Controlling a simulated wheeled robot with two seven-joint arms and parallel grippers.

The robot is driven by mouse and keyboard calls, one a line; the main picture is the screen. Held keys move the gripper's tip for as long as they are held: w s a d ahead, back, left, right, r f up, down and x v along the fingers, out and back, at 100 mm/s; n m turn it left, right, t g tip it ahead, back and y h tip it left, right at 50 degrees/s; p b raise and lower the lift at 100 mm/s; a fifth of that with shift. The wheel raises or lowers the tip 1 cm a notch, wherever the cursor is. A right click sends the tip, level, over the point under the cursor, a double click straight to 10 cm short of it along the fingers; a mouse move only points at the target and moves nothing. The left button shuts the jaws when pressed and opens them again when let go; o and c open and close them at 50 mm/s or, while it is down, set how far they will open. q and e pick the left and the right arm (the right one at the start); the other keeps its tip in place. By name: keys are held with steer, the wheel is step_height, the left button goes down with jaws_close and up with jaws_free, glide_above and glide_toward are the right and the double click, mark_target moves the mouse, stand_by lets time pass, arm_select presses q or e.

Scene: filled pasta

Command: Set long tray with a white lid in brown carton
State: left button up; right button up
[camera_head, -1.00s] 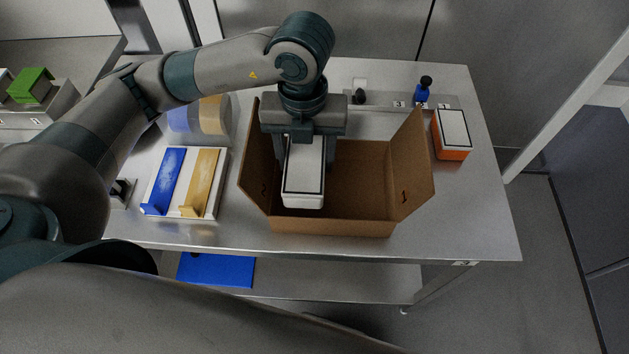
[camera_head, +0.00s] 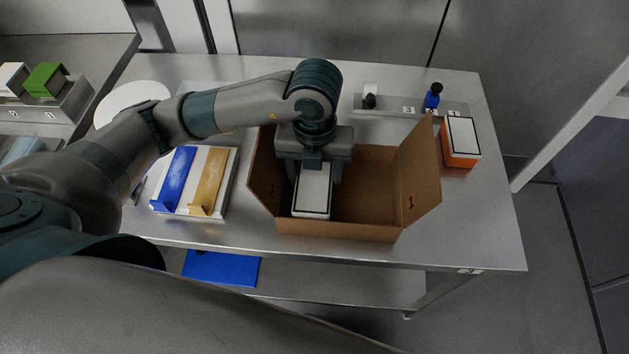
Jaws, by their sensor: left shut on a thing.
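The long tray with a white lid (camera_head: 312,191) is inside the left part of the brown carton (camera_head: 368,208), seen from above with its long side running front to back. My left gripper (camera_head: 313,172) reaches down into the carton from the back and is shut on the tray, its fingers at the tray's sides. Whether the tray touches the carton floor cannot be told. The carton stands open on the metal table, with side flaps raised at left and right. Its right part is empty. My right gripper is not in view.
An orange box with a white lid (camera_head: 461,140) stands right of the carton. A rail with a blue stamp-like item (camera_head: 432,98) is behind it. A board with blue and yellow holders (camera_head: 208,183) lies to the left. The table's front edge is close to the carton.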

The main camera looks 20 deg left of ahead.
arm_select(q)
steer(key=shift+f, duration=1.05)
steer(key=shift+f, duration=0.15)
steer(key=o, duration=0.9)
steer(key=shift+o, duration=0.2)
